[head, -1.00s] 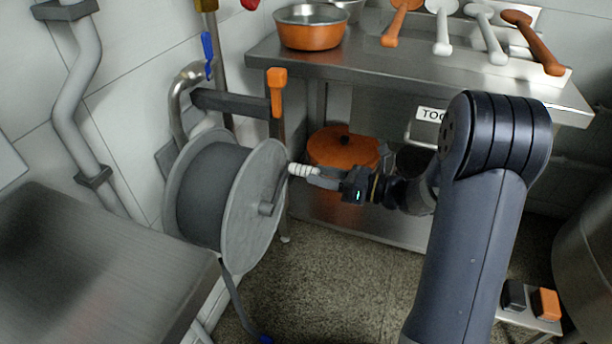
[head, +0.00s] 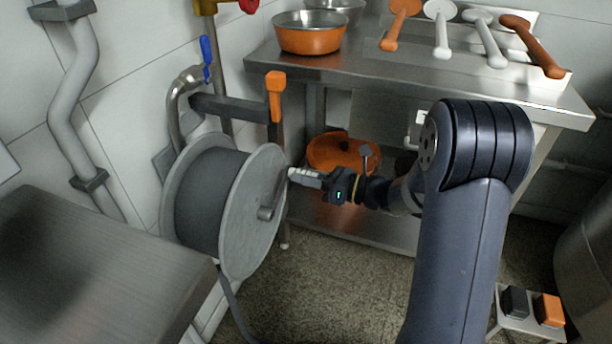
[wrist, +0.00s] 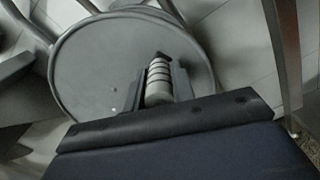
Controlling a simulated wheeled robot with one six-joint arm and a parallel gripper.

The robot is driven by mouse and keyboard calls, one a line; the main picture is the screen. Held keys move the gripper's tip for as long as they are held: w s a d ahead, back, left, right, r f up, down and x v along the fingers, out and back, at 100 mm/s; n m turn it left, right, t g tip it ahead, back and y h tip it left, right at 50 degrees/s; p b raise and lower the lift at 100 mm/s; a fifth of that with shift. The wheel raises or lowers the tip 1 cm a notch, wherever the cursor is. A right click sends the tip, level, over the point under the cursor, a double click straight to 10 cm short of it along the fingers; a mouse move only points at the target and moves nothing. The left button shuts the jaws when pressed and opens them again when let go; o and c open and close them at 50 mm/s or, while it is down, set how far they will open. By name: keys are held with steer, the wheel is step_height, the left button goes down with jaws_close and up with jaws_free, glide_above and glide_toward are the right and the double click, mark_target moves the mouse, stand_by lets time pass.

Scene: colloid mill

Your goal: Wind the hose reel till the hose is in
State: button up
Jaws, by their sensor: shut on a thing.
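The hose reel (head: 262,180) is a grey drum between pale round flanges, mounted by the wall at left centre. Dark grey hose (head: 208,200) is wound on the drum, and a length hangs from its underside toward the floor. The crank's pale ribbed handle (wrist: 158,82) lies between my fingers in the wrist view, in front of the reel's flange (wrist: 95,70). My gripper (head: 303,178) is shut on this handle at the right side of the reel. My fingers partly hide the handle in the head view.
A steel table (head: 90,270) stands at lower left, close to the reel. A steel bench (head: 400,75) with an orange bowl (head: 310,38) and several paddle-like tools stands behind. An orange-handled lever (head: 275,90) rises above the reel.

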jaws_close()
steer(key=shift+p, duration=0.3)
steer(key=shift+w+d+f+m+p, duration=0.1)
steer(key=shift+w+f+m+p, duration=0.15)
steer(key=shift+f+m+p, duration=0.55)
step_height(320, 180, down, 8)
steer(key=m+p, duration=0.8)
steer(key=m, duration=0.1)
steer(key=s+a+f+m+p, duration=0.2)
steer(key=s+f+m, duration=0.3)
steer(key=s+m, duration=0.4)
steer(key=shift+s+a+f+m+p, duration=0.35)
steer(key=shift+a+m, duration=0.45)
steer(key=shift+m, duration=1)
steer(key=shift+s+f, duration=0.1)
steer(key=shift+s, duration=0.05)
steer(key=o, duration=0.6)
jaws_free()
